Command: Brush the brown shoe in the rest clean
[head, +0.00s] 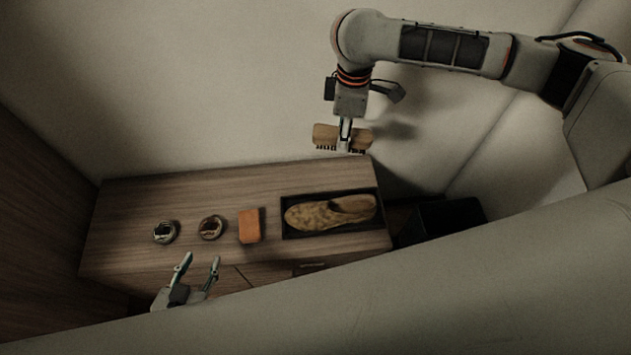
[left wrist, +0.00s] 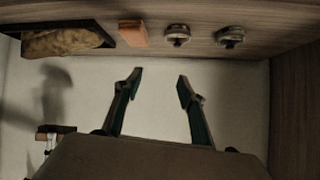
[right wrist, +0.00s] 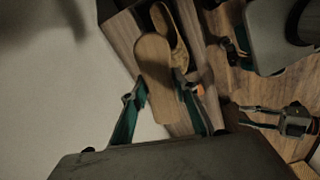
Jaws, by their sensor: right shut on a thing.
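The brown shoe (head: 330,212) lies in a dark shallow rest (head: 289,229) at the right of the wooden bench. Its surface is mottled with tan and darker patches. The shoe also shows in the left wrist view (left wrist: 65,42) and in the right wrist view (right wrist: 178,48). My right gripper (head: 344,146) is shut on a wooden brush (head: 324,133), with dark bristles down. It holds the brush above the bench's back edge, apart from the shoe. The brush back shows in the right wrist view (right wrist: 153,58). My left gripper (head: 199,262) is open and empty at the bench's front edge.
An orange block (head: 249,226) lies left of the rest. Two round tins (head: 211,228) (head: 165,232) stand further left. The bench top (head: 190,195) is clear behind them. A wall rises behind the bench, and a dark box (head: 448,218) is to its right.

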